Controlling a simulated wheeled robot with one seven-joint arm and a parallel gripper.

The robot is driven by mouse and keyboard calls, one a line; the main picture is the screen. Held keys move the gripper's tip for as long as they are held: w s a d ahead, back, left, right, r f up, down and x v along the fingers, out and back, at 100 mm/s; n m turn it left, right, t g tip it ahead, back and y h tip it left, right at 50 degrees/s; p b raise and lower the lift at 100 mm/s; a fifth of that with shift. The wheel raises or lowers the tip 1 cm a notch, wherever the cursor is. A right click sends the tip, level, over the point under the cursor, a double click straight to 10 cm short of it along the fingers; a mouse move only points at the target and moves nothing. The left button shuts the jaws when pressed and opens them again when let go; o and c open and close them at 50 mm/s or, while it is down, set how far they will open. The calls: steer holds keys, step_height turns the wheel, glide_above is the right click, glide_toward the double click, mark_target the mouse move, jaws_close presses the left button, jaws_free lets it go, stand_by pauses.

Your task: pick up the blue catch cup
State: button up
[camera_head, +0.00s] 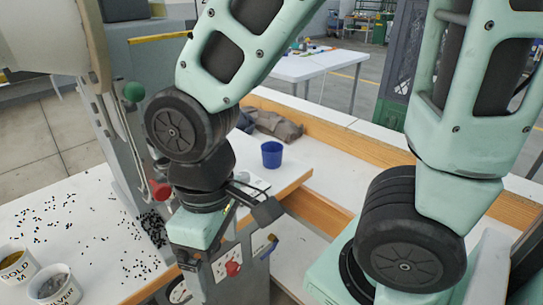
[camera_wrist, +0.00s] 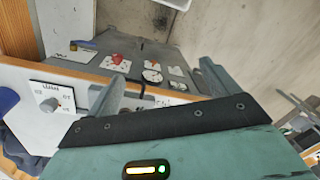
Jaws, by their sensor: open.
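The blue catch cup (camera_head: 271,155) stands upright on the white bench top, right of my wrist in the head view. In the wrist view a dark blue shape (camera_wrist: 8,101) is cut off by the left edge; I cannot tell if it is the cup. My gripper (camera_wrist: 158,86) is open, with its two fingers apart and nothing seen between them. It points towards the grey control panel. In the head view my gripper hangs left of and nearer than the cup, apart from it, and its fingertips are hard to make out.
The grey control panel (camera_head: 236,284) with a red knob is below the bench edge. The press frame with a green ball (camera_head: 134,91) and a red ball (camera_head: 160,189) stands left. Black bits and two labelled cups (camera_head: 53,287) lie left. Grey cloth (camera_head: 272,124) lies behind the blue cup.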

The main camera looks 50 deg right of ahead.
steer(key=w+d+f+m+g+y+p, duration=0.1)
steer(key=w+d+f+m+p, duration=0.1)
steer(key=w+d+m, duration=0.55)
steer(key=m+t+h+p, duration=0.2)
steer(key=m+t, duration=1.7)
steer(key=m, duration=1.6)
glide_toward(280, 156)
steer(key=w+p, duration=0.1)
steer(key=w, duration=0.1)
steer(key=w+p, duration=0.1)
steer(key=w, duration=0.2)
steer(key=w+p, duration=0.1)
steer(key=w, duration=0.2)
steer(key=shift+w+d+f, duration=0.15)
steer(key=shift+d+f, duration=0.1)
steer(key=shift+d, duration=0.1)
steer(key=w+p, duration=0.1)
steer(key=w, duration=0.1)
steer(key=w+p, duration=0.1)
steer(key=w, duration=0.1)
steer(key=shift+w+a+r, duration=0.1)
steer(key=shift+a+r, duration=0.1)
steer(key=shift+a, duration=0.05)
steer(key=shift+w+f, duration=0.1)
steer(key=shift+w, duration=0.4)
steer(key=c, duration=1.1)
